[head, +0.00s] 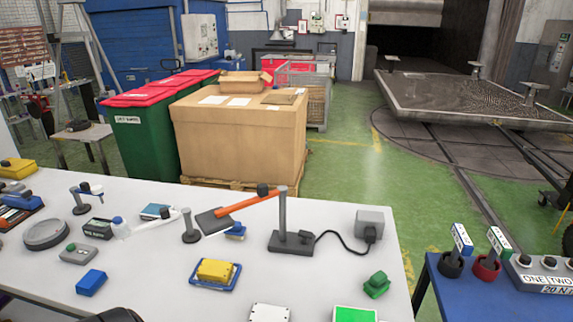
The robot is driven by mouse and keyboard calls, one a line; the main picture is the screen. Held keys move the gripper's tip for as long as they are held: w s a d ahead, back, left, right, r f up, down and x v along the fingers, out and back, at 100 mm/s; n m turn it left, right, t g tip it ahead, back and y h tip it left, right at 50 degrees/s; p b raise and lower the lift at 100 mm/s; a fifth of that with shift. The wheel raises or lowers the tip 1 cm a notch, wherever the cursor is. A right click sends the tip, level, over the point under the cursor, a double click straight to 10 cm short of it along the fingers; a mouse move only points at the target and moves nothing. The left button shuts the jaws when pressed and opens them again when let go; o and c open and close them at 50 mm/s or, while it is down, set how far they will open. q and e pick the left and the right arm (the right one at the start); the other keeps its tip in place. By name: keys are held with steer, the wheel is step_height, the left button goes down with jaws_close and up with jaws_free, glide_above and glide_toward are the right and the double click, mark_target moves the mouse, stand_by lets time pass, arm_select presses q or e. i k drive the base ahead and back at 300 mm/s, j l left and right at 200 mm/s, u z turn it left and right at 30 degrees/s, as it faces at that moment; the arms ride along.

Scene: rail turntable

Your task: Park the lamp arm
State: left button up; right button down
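The lamp arm appears to be the orange bar (240,204) on the white table, though nothing labels it. It slants up to the right and its right end meets a grey upright post (283,212) on a dark flat base (290,243). A black knob (263,190) sits on the bar near the post. The bar's left end is over or just beside a dark grey square pad (213,221); I cannot tell whether it touches. A black cable runs from the base to a grey box (370,224).
A smaller post (190,228) with a white bar stands left of the pad. A yellow block (215,270) in a blue tray, a green block (377,284) and a blue box (91,282) lie nearer. A blue side table (450,295) with switches is at right.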

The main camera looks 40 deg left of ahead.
mark_target(212, 222)
steer(key=u, duration=1.8)
